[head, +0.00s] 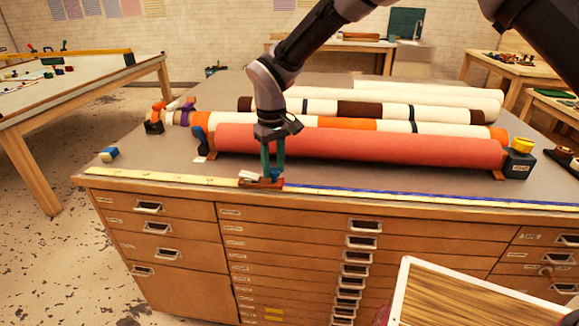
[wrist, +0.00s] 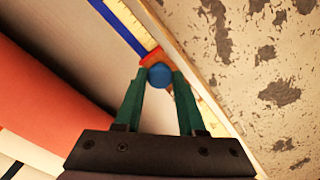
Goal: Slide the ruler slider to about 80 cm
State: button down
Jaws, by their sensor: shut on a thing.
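The ruler (head: 170,177) runs along the front edge of the cabinet top, pale yellow left of the slider and blue-edged to its right. Its numbers are too small to read. The red slider (head: 272,184) sits on the ruler, left of the middle of the cabinet front. In the wrist view the slider (wrist: 152,57) shows a round blue knob (wrist: 160,75). My gripper (head: 268,172) points down at the slider. In the wrist view its green fingers (wrist: 158,85) are shut on the blue knob, one on each side.
A large red roll (head: 360,146) lies just behind the ruler, close to my gripper, on wooden supports. Several other rolls lie further back. A dark block with a yellow top (head: 518,160) stands at the right. A small blue and white block (head: 109,154) is at the left.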

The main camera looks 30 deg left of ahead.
jog(key=shift+s+a, duration=0.1)
jog(key=shift+a, duration=0.3)
jog(key=c, duration=0.5)
grip_release()
jog(key=shift+r, duration=0.1)
notch_tip(320, 180, up, 11)
jog(key=shift+f, duration=0.2)
